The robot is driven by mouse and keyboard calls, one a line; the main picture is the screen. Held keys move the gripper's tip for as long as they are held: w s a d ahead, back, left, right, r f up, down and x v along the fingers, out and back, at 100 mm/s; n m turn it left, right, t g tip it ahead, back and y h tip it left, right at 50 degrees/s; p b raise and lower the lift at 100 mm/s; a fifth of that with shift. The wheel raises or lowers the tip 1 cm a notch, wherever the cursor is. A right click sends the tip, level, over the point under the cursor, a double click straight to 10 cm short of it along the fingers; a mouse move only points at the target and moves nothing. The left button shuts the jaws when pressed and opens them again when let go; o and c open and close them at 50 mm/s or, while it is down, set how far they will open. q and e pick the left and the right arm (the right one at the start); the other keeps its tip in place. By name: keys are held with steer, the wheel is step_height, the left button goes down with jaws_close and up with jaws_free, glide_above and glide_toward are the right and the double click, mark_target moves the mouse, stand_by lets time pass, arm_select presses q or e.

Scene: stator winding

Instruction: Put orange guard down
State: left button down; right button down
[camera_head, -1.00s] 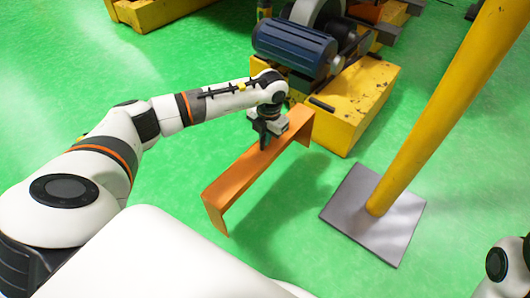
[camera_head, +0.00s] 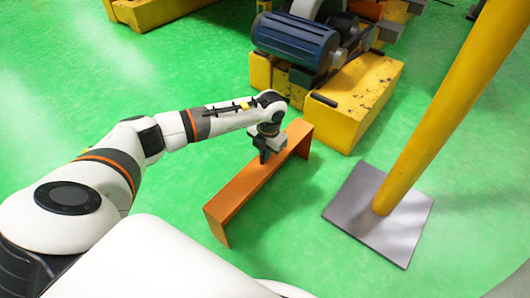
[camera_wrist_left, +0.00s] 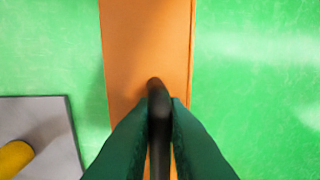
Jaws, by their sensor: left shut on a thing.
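The orange guard (camera_head: 240,190) is a long bent channel with its end flange pointing down. It lies diagonally in the head view, in front of the yellow machine base. My left gripper (camera_head: 265,155) is above the guard's upper face, shut on its dark handle. In the left wrist view the two fingers (camera_wrist_left: 159,130) close around the black handle (camera_wrist_left: 157,92), with the orange face (camera_wrist_left: 146,45) beneath. The guard's lower edge appears at or very near the green floor; exact contact cannot be told. My right gripper is not in view.
A yellow machine base (camera_head: 355,98) with a blue motor (camera_head: 295,40) stands just beyond the guard. A yellow post (camera_head: 435,125) on a grey plate (camera_head: 370,222) stands to the right. Green floor (camera_head: 300,235) is clear around the guard's near end.

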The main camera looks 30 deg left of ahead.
arm_select(q)
steer(key=c, duration=1.5)
jaws_free()
steer(key=shift+o, duration=0.2)
